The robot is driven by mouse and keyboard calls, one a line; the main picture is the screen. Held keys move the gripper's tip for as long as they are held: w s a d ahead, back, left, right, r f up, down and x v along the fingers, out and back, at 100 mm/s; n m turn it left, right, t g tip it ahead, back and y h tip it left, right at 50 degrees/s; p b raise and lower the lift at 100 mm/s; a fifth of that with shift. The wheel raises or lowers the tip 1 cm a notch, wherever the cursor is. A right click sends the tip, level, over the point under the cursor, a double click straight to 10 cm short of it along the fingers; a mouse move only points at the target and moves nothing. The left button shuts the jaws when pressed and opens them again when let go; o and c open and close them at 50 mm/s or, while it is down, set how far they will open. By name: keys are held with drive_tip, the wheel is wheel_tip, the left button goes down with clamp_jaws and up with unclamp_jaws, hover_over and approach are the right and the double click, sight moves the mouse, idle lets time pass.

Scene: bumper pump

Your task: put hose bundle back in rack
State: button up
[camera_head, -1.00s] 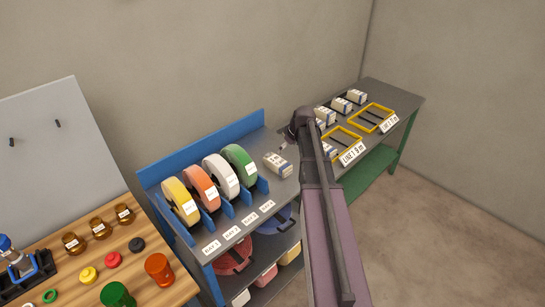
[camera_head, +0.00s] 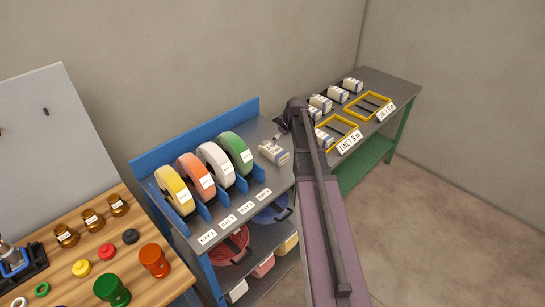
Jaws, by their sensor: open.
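A white bundle with dark blue label markings (camera_head: 273,152) lies on the grey top of the blue rack (camera_head: 196,138), right of the upright coils. I cannot tell for certain that it is the hose bundle. Yellow (camera_head: 173,190), orange (camera_head: 195,176), white (camera_head: 215,165) and green (camera_head: 235,154) coils stand between blue dividers on the rack, behind bay labels. My gripper (camera_head: 281,136) is at the arm's far end, just above and behind the white bundle. It is open and looks empty, though the fingers are small and partly hidden by my arm.
The green-legged table (camera_head: 398,84) holds several similar white bundles (camera_head: 338,94) and two yellow frames (camera_head: 368,106) with line labels. My arm hides part of the gap between rack and table. A wooden bench (camera_head: 60,288) with jars and caps is at left.

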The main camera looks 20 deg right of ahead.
sight(275, 149)
drive_tip(key=shift+b+x, duration=2.15)
drive_tip(key=shift+x, duration=0.5)
drive_tip(key=shift+b+x, duration=2.4)
drive_tip(key=shift+x, duration=0.2)
drive_tip(key=shift+s, duration=0.1)
drive_tip(key=c, duration=1.1)
